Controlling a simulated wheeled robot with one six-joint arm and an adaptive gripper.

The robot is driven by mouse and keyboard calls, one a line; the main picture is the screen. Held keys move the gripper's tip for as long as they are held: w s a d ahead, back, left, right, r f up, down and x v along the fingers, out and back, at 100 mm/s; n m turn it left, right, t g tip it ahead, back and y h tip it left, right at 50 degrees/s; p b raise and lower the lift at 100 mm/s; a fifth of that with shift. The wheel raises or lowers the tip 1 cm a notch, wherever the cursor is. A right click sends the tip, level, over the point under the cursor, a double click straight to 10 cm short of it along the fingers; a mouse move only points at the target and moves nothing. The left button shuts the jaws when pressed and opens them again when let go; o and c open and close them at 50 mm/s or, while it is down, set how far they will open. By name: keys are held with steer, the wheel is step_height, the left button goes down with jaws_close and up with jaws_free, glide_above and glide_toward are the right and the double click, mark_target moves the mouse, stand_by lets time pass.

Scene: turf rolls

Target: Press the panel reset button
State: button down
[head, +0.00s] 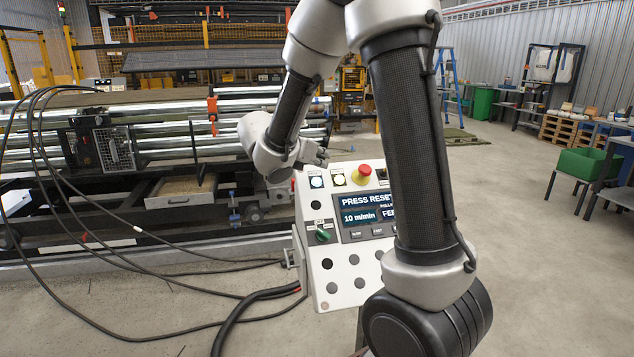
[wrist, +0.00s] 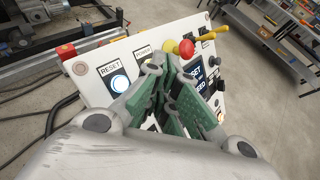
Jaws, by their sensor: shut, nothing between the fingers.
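The control panel (head: 350,265) is a tilted white box with a screen that reads "PRESS RESET" and "10 m/min". The reset button (head: 317,182) is a lit blue-white round button at the panel's top left. In the wrist view the reset button (wrist: 119,83) glows under a "RESET" label, left of the fingers. My gripper (wrist: 172,75) is shut and empty, with green pads together, over the panel near the power label. In the head view my gripper (head: 318,158) is just above the panel's top edge. I cannot tell whether it touches the panel.
A red emergency stop (head: 362,174) on a yellow base sits right of the reset button. A green rotary switch (head: 323,235) is lower left. A roller machine (head: 160,130) stands behind. Black cables (head: 60,200) hang at the left. The floor (head: 510,230) is open on the right.

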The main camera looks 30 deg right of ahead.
steer(key=shift+w+d+f, duration=0.2)
steer(key=shift+w+f, duration=0.5)
steer(key=shift+f, duration=0.15)
steer(key=shift+w+d+f, duration=0.2)
steer(key=shift+w+f, duration=0.45)
steer(key=shift+f, duration=0.2)
steer(key=shift+w+d+f, duration=0.2)
steer(key=shift+w+f, duration=0.5)
steer(key=shift+f, duration=0.15)
steer(key=shift+w+d+f, duration=0.1)
steer(key=shift+w+f, duration=0.15)
steer(key=shift+f, duration=0.05)
steer(key=shift+w+f, duration=0.3)
steer(key=shift+f, duration=0.05)
stand_by(0.6)
steer(key=shift+s+r, duration=0.55)
steer(key=shift+r, duration=0.1)
steer(key=s+r, duration=0.1)
steer(key=r, duration=0.1)
steer(key=s+a+r, duration=0.1)
steer(key=s, duration=0.1)
steer(key=shift+r, duration=0.4)
